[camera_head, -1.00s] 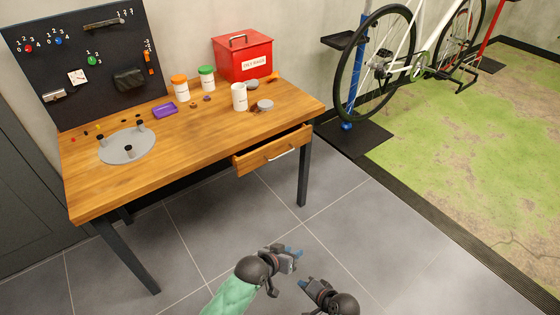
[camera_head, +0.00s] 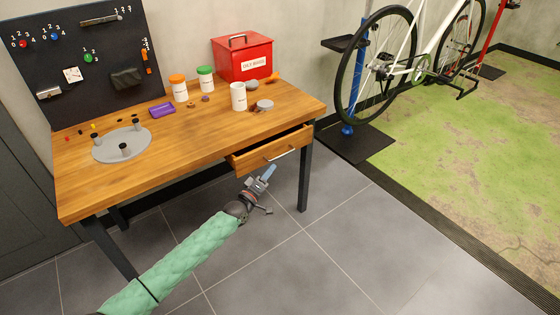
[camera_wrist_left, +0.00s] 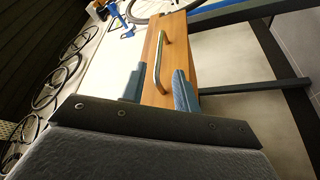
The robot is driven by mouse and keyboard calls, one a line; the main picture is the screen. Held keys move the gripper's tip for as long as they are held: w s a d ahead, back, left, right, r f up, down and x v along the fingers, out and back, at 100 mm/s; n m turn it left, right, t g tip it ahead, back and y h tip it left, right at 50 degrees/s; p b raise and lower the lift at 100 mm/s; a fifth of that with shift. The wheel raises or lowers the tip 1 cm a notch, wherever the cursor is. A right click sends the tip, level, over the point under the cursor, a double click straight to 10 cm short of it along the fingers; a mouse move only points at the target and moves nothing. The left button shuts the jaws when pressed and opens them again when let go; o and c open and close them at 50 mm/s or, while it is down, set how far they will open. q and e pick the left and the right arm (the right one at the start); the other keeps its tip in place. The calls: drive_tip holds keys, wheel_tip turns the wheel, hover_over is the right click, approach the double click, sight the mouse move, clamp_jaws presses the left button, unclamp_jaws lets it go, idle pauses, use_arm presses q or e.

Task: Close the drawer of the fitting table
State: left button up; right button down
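The fitting table (camera_head: 190,142) is wooden with dark legs. Its drawer (camera_head: 271,151) is pulled out at the front right and has a silver bar handle (camera_head: 282,155). My left gripper (camera_head: 266,174) is just in front of and below the drawer front, apart from it. In the left wrist view the drawer front (camera_wrist_left: 174,62) and its handle (camera_wrist_left: 158,65) lie ahead of the fingers. The two blue fingertips (camera_wrist_left: 158,92) are spread apart with nothing between them held. My right gripper is out of view.
On the tabletop are a red box (camera_head: 243,58), a white cup (camera_head: 238,97), two lidded jars, a purple box (camera_head: 162,110) and a grey round plate (camera_head: 121,146). A table leg (camera_head: 304,180) stands right of the drawer. The floor in front is clear.

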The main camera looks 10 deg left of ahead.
use_arm(q)
drive_tip(key=x, duration=0.7)
drive_tip(key=shift+w+d+r, duration=0.1)
drive_tip(key=shift+w+d, duration=0.05)
clamp_jaws()
